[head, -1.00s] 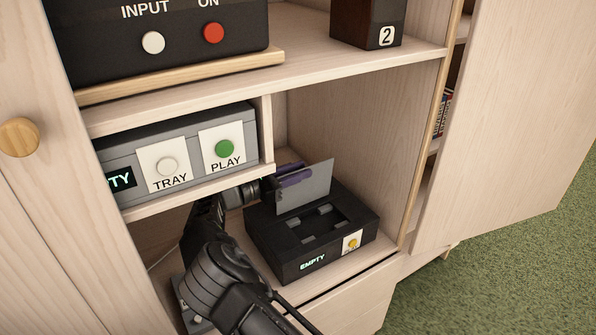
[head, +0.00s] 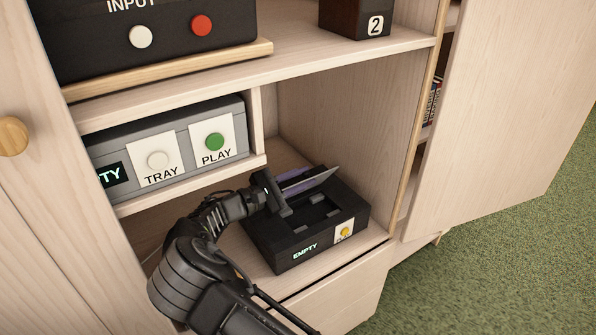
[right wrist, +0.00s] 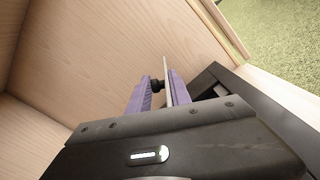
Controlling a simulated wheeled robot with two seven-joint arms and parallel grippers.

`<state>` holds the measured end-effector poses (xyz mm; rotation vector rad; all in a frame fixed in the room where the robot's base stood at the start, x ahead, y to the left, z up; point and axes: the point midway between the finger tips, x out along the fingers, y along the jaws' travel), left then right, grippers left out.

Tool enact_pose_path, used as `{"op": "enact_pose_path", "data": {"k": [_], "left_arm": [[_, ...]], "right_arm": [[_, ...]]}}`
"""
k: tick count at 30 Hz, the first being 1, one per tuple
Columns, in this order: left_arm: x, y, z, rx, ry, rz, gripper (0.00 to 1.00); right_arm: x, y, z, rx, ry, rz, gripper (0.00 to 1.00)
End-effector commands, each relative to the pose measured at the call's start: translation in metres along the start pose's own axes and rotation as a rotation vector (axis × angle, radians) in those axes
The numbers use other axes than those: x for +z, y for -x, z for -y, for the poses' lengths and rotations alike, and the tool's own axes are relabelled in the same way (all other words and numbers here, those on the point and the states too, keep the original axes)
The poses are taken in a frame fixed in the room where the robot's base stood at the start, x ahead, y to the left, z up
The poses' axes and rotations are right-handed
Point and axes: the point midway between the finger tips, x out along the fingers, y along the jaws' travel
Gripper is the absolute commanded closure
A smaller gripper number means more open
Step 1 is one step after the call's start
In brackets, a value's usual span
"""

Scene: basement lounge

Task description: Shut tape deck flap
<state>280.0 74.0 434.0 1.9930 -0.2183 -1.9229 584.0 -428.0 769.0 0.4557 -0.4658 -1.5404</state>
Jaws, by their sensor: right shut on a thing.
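The black tape deck (head: 290,262) sits on the low shelf, with a lit "EMPTY" sign and a yellow button on its front. Its grey flap (head: 322,180) stands partly open, tilted forward over the open tape well (head: 308,215). My right gripper (head: 300,181), with purple fingers, is at the flap's left and rear side. In the right wrist view, the fingers (right wrist: 160,92) are shut on the flap (right wrist: 168,78), which shows edge-on between them beside a small dark knob (right wrist: 157,86). My left gripper is not in view.
A grey player (head: 175,140) with TRAY and PLAY buttons sits on a small shelf above left of the deck. The cabinet's side wall (head: 375,130) is close on the right. An open cabinet door (head: 500,120) stands further right.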

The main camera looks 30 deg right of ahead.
Motion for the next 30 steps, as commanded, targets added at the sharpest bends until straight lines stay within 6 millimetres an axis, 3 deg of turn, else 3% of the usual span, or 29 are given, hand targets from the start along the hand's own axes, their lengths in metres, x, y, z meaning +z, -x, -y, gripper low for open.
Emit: {"op": "enact_pose_path", "data": {"k": [7,18,19,24,30], "left_arm": [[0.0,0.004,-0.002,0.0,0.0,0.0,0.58],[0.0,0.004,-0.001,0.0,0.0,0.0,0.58],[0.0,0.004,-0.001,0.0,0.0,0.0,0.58],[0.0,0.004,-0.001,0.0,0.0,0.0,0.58],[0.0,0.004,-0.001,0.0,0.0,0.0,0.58]], "right_arm": [[-0.001,0.001,0.012,-0.004,0.013,-0.001,1.0],[-0.003,0.001,0.014,-0.006,0.016,-0.002,1.0],[-0.003,0.001,0.015,-0.007,0.017,-0.003,0.73],[-0.002,0.0,0.013,-0.005,0.014,-0.002,0.59],[-0.001,0.0,0.012,-0.003,0.011,-0.001,0.58]]}}
